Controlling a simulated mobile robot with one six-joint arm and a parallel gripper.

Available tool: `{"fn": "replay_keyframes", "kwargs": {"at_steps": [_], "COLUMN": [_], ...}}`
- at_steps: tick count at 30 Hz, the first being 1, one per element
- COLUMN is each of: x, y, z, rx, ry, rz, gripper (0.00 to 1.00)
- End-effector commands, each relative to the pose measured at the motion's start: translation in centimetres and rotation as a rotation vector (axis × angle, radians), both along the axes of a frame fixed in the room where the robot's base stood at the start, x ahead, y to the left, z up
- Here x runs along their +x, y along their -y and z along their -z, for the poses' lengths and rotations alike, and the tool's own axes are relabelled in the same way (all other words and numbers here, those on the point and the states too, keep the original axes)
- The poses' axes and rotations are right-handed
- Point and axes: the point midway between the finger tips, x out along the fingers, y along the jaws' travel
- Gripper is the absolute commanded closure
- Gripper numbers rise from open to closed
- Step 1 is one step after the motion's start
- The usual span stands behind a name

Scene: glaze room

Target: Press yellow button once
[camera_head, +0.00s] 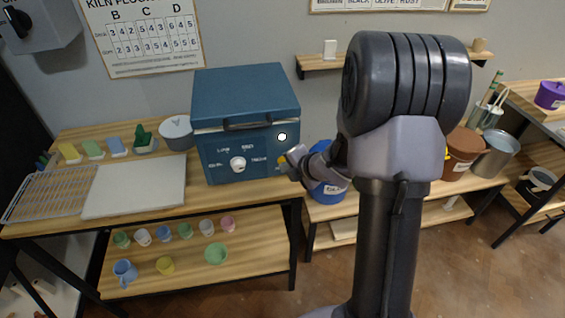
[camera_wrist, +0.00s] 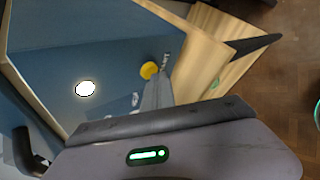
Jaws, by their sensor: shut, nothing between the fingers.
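The blue box-shaped kiln (camera_head: 245,120) stands on the wooden table, with a white dial (camera_head: 238,164) and a white round light (camera_head: 282,137) on its front. The yellow button (camera_head: 281,160) is low on the right of that front, partly hidden by my gripper (camera_head: 290,158). In the wrist view the yellow button (camera_wrist: 149,70) shows just beyond the tips of my gripper (camera_wrist: 158,78), and the white light (camera_wrist: 85,88) is to its left. My gripper is shut and empty. Its tips are very close to the button; I cannot tell whether they touch it.
A white board (camera_head: 135,186) and a wire rack (camera_head: 50,192) lie left of the kiln. A blue bucket (camera_head: 328,190) is behind my arm. Cups and bowls stand on the lower shelf (camera_head: 190,270).

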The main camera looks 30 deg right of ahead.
Motion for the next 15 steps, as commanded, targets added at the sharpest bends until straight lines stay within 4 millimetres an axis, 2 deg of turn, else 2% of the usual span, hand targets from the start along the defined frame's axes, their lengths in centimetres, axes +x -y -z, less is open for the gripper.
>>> {"fn": "replay_keyframes", "kwargs": {"at_steps": [6,15], "x": [-1.1,-1.3], "y": [-0.3,-0.4], "z": [0.1,0.0], "rx": [0.000,0.000], "ry": [0.000,0.000], "rz": [0.000,0.000], "gripper": [1.00,1.00]}}
